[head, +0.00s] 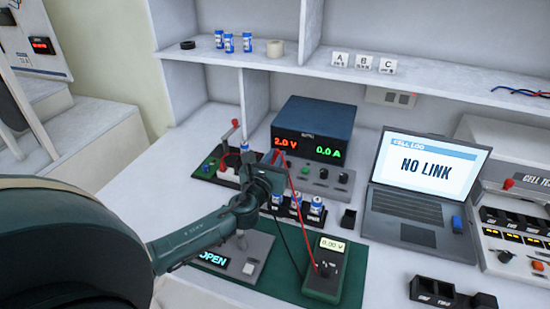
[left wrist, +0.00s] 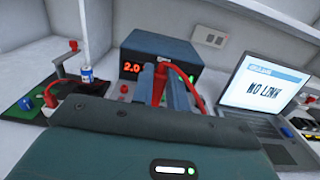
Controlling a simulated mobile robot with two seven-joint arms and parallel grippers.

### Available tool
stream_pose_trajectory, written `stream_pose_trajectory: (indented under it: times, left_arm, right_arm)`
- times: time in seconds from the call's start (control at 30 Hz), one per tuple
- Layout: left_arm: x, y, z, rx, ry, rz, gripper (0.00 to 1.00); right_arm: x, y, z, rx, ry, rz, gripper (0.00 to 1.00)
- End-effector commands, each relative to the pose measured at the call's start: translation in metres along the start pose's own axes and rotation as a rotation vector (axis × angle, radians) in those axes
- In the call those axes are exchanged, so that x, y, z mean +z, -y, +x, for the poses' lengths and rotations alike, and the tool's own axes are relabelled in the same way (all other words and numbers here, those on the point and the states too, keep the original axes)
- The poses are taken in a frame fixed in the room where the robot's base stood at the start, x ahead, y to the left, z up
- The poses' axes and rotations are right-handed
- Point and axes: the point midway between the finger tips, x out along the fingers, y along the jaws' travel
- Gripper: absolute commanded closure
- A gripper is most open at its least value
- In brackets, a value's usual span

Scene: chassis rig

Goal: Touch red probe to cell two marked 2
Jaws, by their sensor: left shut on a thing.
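My left gripper (head: 272,172) is shut on the red probe (head: 277,156), above and behind the cell rack. The probe also shows between the fingers in the left wrist view (left wrist: 160,82). Its red lead (head: 304,222) runs to the green multimeter (head: 325,268), which seems to read 0.00 V. Below the gripper, a black rack (head: 296,216) holds blue-and-white cells, including one in the middle (head: 297,203) and one at the right (head: 317,206); the left one is partly hidden. Their numbers are too small to read. The probe's tip is hard to make out. My right gripper is not in view.
A power supply (head: 313,138) reading 2.0 V stands behind the gripper. A laptop (head: 425,185) showing NO LINK is to the right. A lever fixture (head: 225,165) with a cell is at left. A panel reading OPEN (head: 212,260) lies in front.

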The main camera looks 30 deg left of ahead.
Motion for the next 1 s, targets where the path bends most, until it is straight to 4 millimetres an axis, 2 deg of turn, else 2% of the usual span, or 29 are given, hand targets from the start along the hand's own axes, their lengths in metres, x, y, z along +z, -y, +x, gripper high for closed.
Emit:
stream_pose_trajectory:
  times: [0.27,0.63,0.8,1.0]
  left_arm:
    - [0.001,0.0,0.0,0.0,0.0,0.002,1.0]
    - [-0.026,0.0,0.0,0.001,-0.001,0.001,1.0]
    - [-0.038,0.0,0.0,0.001,0.0,0.002,1.0]
    - [-0.043,0.0,0.0,0.0,0.0,0.002,1.0]
  right_arm:
    - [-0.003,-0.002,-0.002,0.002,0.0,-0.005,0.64]
    - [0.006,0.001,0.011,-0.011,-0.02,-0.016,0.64]
    - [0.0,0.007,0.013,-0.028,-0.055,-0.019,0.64]
    - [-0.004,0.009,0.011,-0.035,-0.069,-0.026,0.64]
